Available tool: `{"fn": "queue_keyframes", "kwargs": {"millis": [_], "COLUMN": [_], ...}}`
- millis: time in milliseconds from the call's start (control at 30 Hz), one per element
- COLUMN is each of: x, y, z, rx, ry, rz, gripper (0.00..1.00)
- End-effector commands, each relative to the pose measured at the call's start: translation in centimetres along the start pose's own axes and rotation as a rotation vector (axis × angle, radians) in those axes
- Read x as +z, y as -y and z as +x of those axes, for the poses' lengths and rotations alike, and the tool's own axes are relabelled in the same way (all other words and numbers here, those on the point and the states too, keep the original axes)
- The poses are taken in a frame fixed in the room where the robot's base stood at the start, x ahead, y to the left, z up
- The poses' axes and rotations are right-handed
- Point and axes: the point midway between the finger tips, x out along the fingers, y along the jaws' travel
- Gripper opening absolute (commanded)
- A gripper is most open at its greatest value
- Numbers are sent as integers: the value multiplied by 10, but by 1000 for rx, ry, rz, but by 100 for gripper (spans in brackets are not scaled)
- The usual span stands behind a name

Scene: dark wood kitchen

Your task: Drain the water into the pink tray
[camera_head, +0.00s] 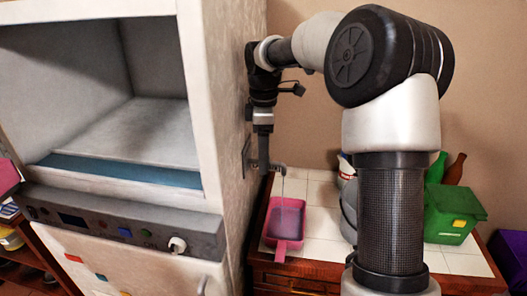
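The pink tray (283,245) sits on the white tiled top at the side of the large white cabinet machine. Its inside looks bluish-purple. A grey spout or tap fitting (277,168) sticks out from the machine's side wall above the tray. A thin pale vertical streak, which looks like water, runs from it down toward the tray. My gripper (263,158) points down at this fitting, close against the machine's side. The fingers are small and dark here, and I cannot tell whether they are open or shut, or whether they touch the fitting.
The white machine (222,110) with an open chamber and a knob panel fills the left. A green box (447,213) and bottles (455,168) stand at the right of the tiled top (320,222). My arm blocks the middle. A purple object (510,252) is at the right edge.

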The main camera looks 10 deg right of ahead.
Motion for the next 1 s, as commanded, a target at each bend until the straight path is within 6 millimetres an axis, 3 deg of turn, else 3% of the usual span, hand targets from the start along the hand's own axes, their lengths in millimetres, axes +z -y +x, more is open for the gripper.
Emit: {"fn": "queue_keyframes", "kwargs": {"millis": [33,100,400,533,667,1000], "x": [-1,-1,0,-1,-1,-1], "y": [0,0,0,-1,-1,-1], "z": [0,0,-1,-11,-35,-120], "rx": [1,1,1,3,5,4], "ry": [-1,-1,0,-1,-1,-2], "rz": [-1,0,1,1,1,0], "gripper": [74,85,85,85,85,85]}}
